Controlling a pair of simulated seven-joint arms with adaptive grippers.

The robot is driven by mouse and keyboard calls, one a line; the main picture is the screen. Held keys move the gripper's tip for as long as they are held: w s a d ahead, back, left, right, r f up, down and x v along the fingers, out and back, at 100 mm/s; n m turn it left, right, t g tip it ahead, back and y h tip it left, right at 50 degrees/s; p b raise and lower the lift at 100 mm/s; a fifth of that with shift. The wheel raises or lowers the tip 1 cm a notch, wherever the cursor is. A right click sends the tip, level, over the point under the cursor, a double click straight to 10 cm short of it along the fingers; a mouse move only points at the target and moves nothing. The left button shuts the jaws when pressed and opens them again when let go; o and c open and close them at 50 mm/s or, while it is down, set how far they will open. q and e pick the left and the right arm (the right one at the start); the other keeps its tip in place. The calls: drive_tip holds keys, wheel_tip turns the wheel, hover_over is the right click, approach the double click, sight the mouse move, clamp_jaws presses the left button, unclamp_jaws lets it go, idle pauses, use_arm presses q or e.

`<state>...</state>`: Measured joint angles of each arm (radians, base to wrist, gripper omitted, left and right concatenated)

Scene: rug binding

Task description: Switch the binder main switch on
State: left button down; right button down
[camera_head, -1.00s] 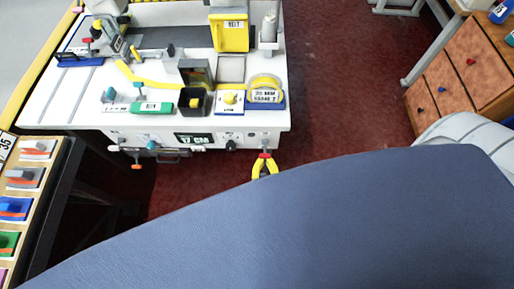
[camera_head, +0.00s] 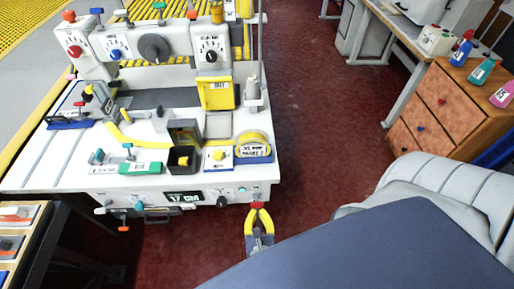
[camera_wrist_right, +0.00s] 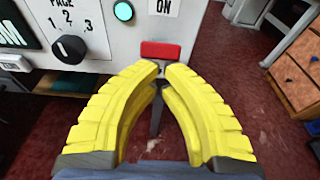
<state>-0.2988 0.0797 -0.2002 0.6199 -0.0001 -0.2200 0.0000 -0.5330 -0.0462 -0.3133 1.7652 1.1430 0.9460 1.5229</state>
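The binder (camera_head: 50,165) is a white machine on the left of the head view. Its main switch (camera_wrist_right: 160,51) shows in the right wrist view as a red piece on the front panel, below an "ON" label (camera_wrist_right: 163,7) and right of a bright green lamp (camera_wrist_right: 123,11). My right gripper (camera_wrist_right: 161,70) has yellow fingers with their tips close together, right at the lower edge of the red piece. In the head view the gripper (camera_head: 258,208) is at the panel's right end. I cannot tell whether the tips touch the switch or hold its stem. My left gripper is out of view.
A black dial (camera_wrist_right: 69,48) is left of the switch. On the binder top are a yellow tape roll (camera_head: 250,140) and a black bin (camera_head: 182,160). A wooden drawer cabinet (camera_head: 445,100) stands at the right. Red carpet (camera_head: 325,130) lies clear between them.

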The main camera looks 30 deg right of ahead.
sight(258, 203)
drive_tip(key=shift+r, duration=0.25)
idle(0.5)
wheel_tip(258, 203, up, 10)
drive_tip(key=shift+f, duration=0.1)
idle(0.4)
idle(0.5)
